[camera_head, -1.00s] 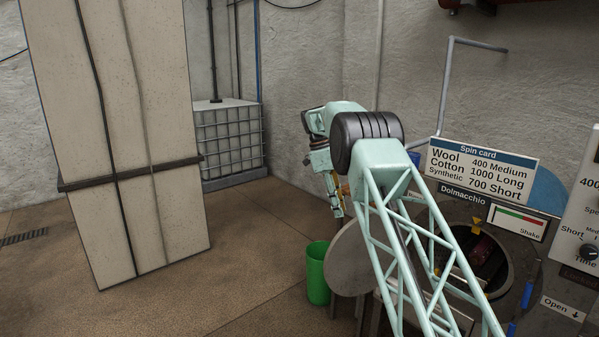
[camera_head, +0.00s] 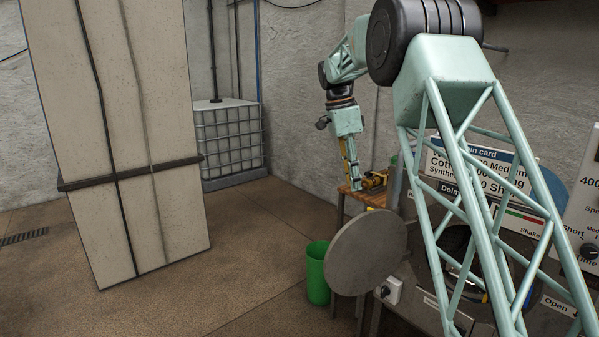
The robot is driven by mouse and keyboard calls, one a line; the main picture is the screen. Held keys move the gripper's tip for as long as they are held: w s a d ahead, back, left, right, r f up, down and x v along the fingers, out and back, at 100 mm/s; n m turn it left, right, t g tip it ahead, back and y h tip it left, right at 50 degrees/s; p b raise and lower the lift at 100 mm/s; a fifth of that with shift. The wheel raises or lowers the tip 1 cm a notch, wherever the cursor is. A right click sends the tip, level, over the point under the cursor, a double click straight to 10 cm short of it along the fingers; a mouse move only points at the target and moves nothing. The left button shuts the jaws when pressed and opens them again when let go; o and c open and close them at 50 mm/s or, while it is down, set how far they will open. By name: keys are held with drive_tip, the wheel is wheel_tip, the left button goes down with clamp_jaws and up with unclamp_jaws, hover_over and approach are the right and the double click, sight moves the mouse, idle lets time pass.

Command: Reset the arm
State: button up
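My arm reaches up from the lower right, with its lattice link in front of the machine. My gripper (camera_head: 354,182) hangs pointing down near the picture's middle, left of the lattice link. It appears just above or in front of a small wooden table (camera_head: 368,195). Its fingers are small and seen from the side, so I cannot tell whether they are open or shut. I see nothing clearly held in it.
A round grey lid (camera_head: 365,252) stands open before the drum machine (camera_head: 440,310). A green bin (camera_head: 317,273) is on the floor beside it. A tall pale pillar (camera_head: 120,130) stands left. The floor between is clear.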

drive_tip(key=s+d+r+n+t+y, duration=0.1)
drive_tip(key=s+r+n, duration=0.3)
drive_tip(key=s, duration=0.7)
drive_tip(key=s+d+r+n, duration=0.15)
drive_tip(key=s+r, duration=0.35)
drive_tip(key=s, duration=0.5)
drive_tip(key=s+d+r+n+t+y, duration=0.1)
drive_tip(key=s+r+n, duration=0.3)
drive_tip(key=s, duration=0.7)
drive_tip(key=s+f+n+t, duration=0.1)
drive_tip(key=s+f+n, duration=0.2)
drive_tip(key=s, duration=1.3)
drive_tip(key=s+f+n+t+b, duration=0.1)
drive_tip(key=s+f+n, duration=0.3)
drive_tip(key=s, duration=1.3)
drive_tip(key=shift+d+f+t, duration=0.15)
drive_tip(key=shift+f+t, duration=0.15)
drive_tip(key=shift+f, duration=1.2)
drive_tip(key=shift+w, duration=0.1)
